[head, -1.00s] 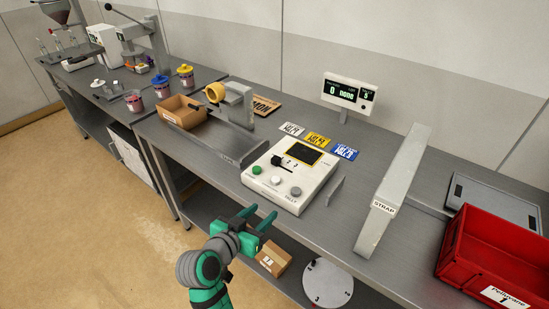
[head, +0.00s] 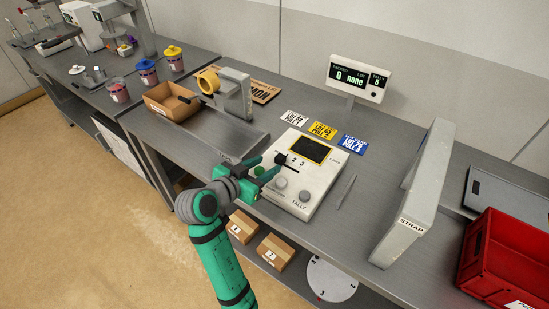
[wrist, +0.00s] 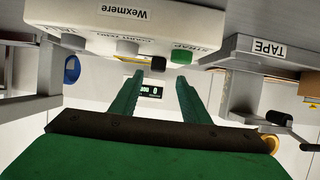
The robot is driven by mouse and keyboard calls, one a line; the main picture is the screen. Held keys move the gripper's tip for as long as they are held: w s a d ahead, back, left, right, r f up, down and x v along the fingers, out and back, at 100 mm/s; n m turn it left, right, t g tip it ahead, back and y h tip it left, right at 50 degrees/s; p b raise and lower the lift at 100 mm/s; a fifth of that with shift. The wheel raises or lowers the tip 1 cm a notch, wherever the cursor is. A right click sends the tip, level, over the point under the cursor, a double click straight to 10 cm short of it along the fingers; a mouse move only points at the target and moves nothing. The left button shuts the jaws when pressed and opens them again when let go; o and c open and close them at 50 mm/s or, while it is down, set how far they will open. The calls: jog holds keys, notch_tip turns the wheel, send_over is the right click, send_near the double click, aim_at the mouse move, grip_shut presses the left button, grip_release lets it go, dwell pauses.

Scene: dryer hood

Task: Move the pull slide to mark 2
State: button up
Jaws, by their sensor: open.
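The pull slide is a black knob (head: 281,159) on a slot in the top face of the white tally box (head: 308,200). It sits at the slot's left end, with the marks 2 and 3 visible to its right; any mark at the knob is hidden. My green gripper (head: 270,163) is open and empty, close to the knob on its near-left side, over the green button. In the wrist view the picture is upside down; the black knob (wrist: 158,64) shows between and just beyond my fingertips (wrist: 160,76). I cannot tell whether they touch it.
Green (head: 259,171), white (head: 280,182) and grey (head: 304,196) buttons lie close to my fingers. A tape dispenser (head: 238,95) stands left, and a strap machine (head: 415,200) right. Three cards lie behind the box. A display (head: 358,77) stands at the back.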

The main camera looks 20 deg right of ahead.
aim_at(278, 160)
jog(key=x, duration=0.5)
jog(key=shift+s+d+f, duration=0.15)
jog(key=shift+s+d, duration=0.1)
jog(key=shift+d, duration=0.15)
jog(key=shift+w+d+f, duration=0.2)
jog(key=shift+w+d, duration=0.1)
jog(key=shift+w, duration=0.2)
